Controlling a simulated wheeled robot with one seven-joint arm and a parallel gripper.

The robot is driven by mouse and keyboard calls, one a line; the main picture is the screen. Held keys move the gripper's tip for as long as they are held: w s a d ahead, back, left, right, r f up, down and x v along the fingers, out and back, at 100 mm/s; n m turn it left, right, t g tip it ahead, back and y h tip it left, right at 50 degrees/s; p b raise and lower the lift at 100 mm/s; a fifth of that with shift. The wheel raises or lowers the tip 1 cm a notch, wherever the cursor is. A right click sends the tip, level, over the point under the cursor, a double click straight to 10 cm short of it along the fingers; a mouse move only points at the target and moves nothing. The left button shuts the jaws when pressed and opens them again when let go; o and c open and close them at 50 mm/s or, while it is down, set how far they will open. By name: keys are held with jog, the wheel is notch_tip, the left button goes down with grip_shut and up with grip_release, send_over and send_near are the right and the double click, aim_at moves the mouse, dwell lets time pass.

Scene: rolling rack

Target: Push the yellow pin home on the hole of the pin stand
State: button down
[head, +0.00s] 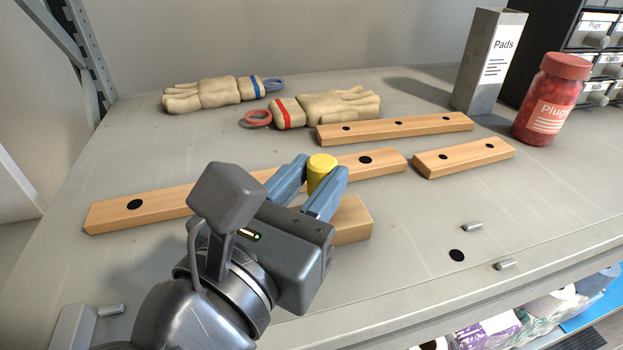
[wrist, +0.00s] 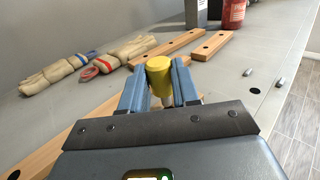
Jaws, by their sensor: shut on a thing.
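The yellow pin (head: 321,170) stands upright between the two blue fingers of my gripper (head: 318,187). Its yellow top rises above the fingertips, and it also shows in the wrist view (wrist: 158,75) with a paler part below the yellow. My gripper is shut on it. A short wooden block (head: 352,222), which looks like the pin stand, lies under and just beyond the fingers. My gripper covers most of this block. Its hole and the pin's lower end are hidden, so I cannot tell whether the pin is in the hole.
A long wooden bar with holes (head: 110,213) runs behind my gripper. Two more bars (head: 455,123) (head: 460,160) lie at the back and right. Gloves (head: 335,106), a Pads box (head: 487,65) and a red jar (head: 549,100) stand farther back. Small metal pegs (head: 472,226) lie front right.

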jog(key=shift+f+b, duration=1.95)
jog(key=shift+b, duration=0.05)
jog(key=c, duration=0.8)
grip_release()
jog(key=shift+o, duration=0.2)
jog(key=shift+b+v, duration=0.6)
jog(key=shift+v, duration=3.3)
